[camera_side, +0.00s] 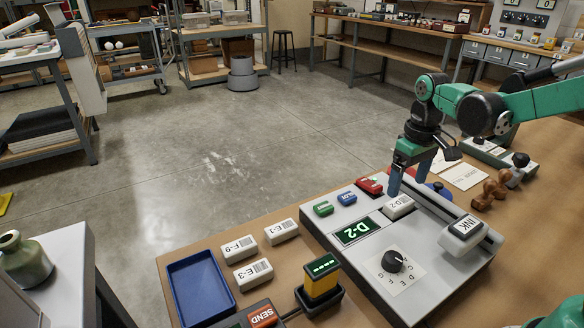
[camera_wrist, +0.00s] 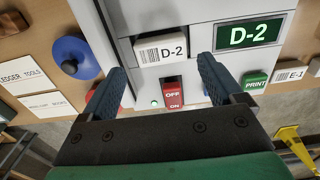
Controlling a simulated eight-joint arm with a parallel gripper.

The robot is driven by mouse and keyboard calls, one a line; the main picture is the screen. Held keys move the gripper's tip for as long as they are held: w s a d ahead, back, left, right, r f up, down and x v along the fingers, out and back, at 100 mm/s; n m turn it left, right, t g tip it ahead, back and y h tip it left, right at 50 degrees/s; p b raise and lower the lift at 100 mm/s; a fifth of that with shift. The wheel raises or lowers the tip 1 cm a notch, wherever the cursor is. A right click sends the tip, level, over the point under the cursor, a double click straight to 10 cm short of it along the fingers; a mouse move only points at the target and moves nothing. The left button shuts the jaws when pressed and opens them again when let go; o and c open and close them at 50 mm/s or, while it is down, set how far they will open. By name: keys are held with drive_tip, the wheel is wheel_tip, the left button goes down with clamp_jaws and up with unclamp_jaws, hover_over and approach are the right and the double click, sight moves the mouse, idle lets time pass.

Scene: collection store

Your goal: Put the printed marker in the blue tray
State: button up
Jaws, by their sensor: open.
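The printed marker D-2 (camera_side: 398,207) is a white block with a barcode, lying in a recess of the grey printer machine (camera_side: 440,270). In the wrist view the marker (camera_wrist: 161,49) lies ahead of and between my fingertips. My gripper (camera_side: 408,177) is open and empty, with blue fingers pointing down just above and behind the marker; it also shows in the wrist view (camera_wrist: 162,76). Neither finger is seen gripping the marker. The blue tray (camera_side: 187,264) lies empty at the left end of the bench. The machine's display (camera_side: 357,230) reads D-2.
White blocks F-9 (camera_side: 239,249), E-1 (camera_side: 281,231) and E-3 (camera_side: 253,274) lie between tray and machine. A yellow-and-black device (camera_side: 321,283) stands in front of them. The machine carries a red switch (camera_wrist: 171,96), a dial (camera_side: 392,262) and an INK unit (camera_side: 463,232).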

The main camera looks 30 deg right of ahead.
sight(402, 204)
drive_tip(key=shift+f, duration=2.55)
drive_tip(key=c, duration=1)
drive_tip(key=shift+c, duration=0.2)
drive_tip(key=shift+r, duration=0.1)
